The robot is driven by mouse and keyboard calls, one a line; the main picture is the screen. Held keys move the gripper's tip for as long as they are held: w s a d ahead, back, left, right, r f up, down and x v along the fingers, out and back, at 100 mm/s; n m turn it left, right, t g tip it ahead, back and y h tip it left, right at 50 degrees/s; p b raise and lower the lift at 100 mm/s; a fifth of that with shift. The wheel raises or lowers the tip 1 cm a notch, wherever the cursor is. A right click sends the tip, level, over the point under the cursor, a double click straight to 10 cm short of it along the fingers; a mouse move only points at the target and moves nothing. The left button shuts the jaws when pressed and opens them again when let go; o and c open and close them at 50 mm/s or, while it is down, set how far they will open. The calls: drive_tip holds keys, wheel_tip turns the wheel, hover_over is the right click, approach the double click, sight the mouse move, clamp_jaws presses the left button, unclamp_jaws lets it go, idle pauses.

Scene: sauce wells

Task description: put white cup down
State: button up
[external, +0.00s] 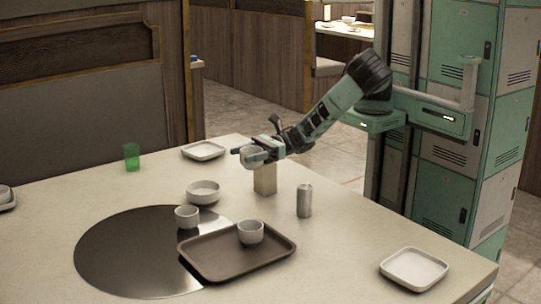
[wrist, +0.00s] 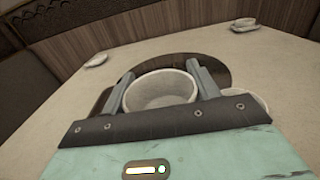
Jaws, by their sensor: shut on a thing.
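A white cup (wrist: 160,90) is between the two fingers of my gripper (wrist: 160,78) in the wrist view, its open top showing. In the external view my gripper (external: 250,153) is above the far part of the table, shut on this cup. The cup is partly hidden by the fingers there. A beige block (external: 265,180) stands on the table just below the gripper; I cannot tell whether they touch. Two other white cups stand nearby: one on the dark round plate (external: 187,217), one on the brown tray (external: 250,232).
A white bowl (external: 203,192) sits left of the block, a silver can (external: 304,201) to its right. The dark round plate (external: 125,255) and brown tray (external: 215,273) fill the middle. A green glass (external: 131,158) and white dishes (external: 203,151) (external: 414,268) stand near the edges.

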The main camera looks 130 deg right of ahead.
drive_tip(key=shift+s+d+r, duration=0.2)
drive_tip(key=shift+s+d, duration=0.1)
drive_tip(key=shift+d, duration=0.05)
wheel_tip(320, 180, up, 4)
drive_tip(key=shift+a+r, duration=0.1)
drive_tip(key=shift+r, duration=0.15)
drive_tip(key=shift+w+a+b, duration=0.25)
drive_tip(key=shift+b, duration=0.15)
drive_tip(key=w+a+f+n+y+b, duration=0.1)
drive_tip(key=w+a+f+y+b, duration=0.2)
drive_tip(key=a, duration=0.5)
drive_tip(key=w+a+f+n+y+b, duration=0.1)
drive_tip(key=w+a+f+n+b, duration=0.1)
drive_tip(key=w+a+b, duration=0.55)
drive_tip(key=s+a+r+n+g+y+b, duration=0.1)
drive_tip(key=a+r+n+y+b, duration=0.2)
drive_tip(key=a, duration=0.9)
drive_tip(key=a+r+g+y+b, duration=0.2)
drive_tip(key=a+b, duration=0.2)
drive_tip(key=a, duration=0.7)
wheel_tip(320, 180, down, 9)
drive_tip(key=shift+s+a+f, duration=0.15)
